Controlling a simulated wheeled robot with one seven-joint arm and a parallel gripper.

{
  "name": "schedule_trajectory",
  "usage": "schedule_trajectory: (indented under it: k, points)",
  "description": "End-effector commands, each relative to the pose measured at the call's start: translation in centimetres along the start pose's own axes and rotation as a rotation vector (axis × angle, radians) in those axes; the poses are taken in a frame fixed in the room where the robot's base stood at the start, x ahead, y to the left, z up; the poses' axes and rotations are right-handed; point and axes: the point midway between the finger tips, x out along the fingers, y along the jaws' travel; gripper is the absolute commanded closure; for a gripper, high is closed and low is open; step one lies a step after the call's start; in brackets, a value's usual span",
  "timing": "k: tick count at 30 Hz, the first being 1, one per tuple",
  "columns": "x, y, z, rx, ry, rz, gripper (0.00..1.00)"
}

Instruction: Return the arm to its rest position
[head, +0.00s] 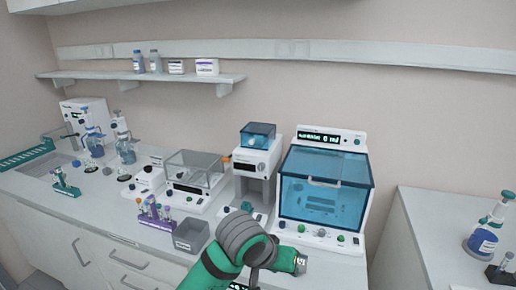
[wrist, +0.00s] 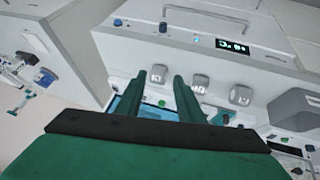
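My arm shows at the bottom centre of the head view, as green and grey links bent in front of the bench. My gripper's fingers cannot be made out there. In the wrist view the two dark green fingers of my gripper (wrist: 160,85) stand apart with a clear gap between them. Nothing is held between them. Behind the fingers, the wrist view shows a white machine front with several grey knobs and a small lit display (wrist: 232,46); they look apart from the fingers, though the distance is hard to judge.
A machine with a blue transparent cover (head: 325,190) stands just behind my arm. A separate counter (head: 415,230) with a blue-labelled bottle (head: 484,240) is at the right.

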Motion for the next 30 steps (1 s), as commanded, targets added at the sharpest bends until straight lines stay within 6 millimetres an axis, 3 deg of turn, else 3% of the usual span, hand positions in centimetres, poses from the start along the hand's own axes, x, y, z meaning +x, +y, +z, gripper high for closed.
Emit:
schedule_trajectory:
  k: [9,15,23,30]
  points:
    - [3.2,6.2,-2.7,-0.071,0.238,0.249,0.66]
    - [4.5,8.8,-3.9,-0.155,0.404,0.373,0.66]
    - [5.9,10.2,-3.9,-0.288,0.598,0.463,0.66]
    - [7.6,9.6,-1.8,-0.419,0.748,0.463,0.66]
